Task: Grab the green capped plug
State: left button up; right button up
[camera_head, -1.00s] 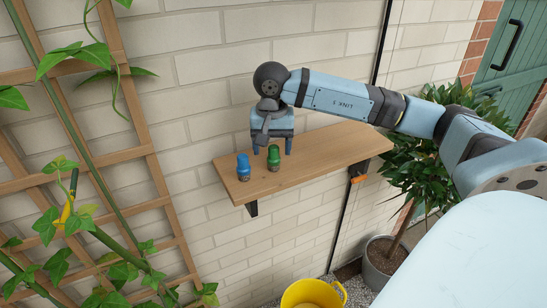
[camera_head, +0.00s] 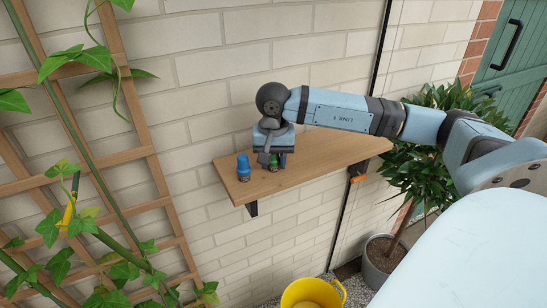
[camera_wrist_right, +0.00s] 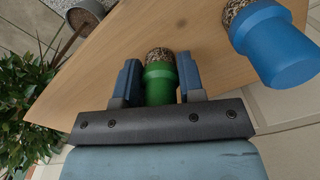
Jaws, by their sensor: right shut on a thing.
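The green capped plug (camera_wrist_right: 159,82) stands on the wooden shelf (camera_head: 330,150), with its gravelly brown part showing past the green cap in the right wrist view. In the head view it (camera_head: 273,162) is mostly hidden by my right gripper. My right gripper (camera_wrist_right: 158,75) is shut on the green plug, one blue finger on each side of it. In the head view the right gripper (camera_head: 272,163) is low over the shelf's left part. A blue capped plug (camera_head: 243,168) stands just left of it, apart from the fingers; it also shows in the right wrist view (camera_wrist_right: 272,42). My left gripper is not in view.
A brick wall (camera_head: 215,80) is behind the shelf. A wooden trellis (camera_head: 130,155) with vines stands at the left. A yellow bucket (camera_head: 313,293) and a grey potted plant (camera_head: 383,262) are below. The shelf's right part is clear.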

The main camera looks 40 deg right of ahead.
jog(key=shift+r, duration=0.1)
notch_tip(320, 180, up, 20)
dwell(0.5)
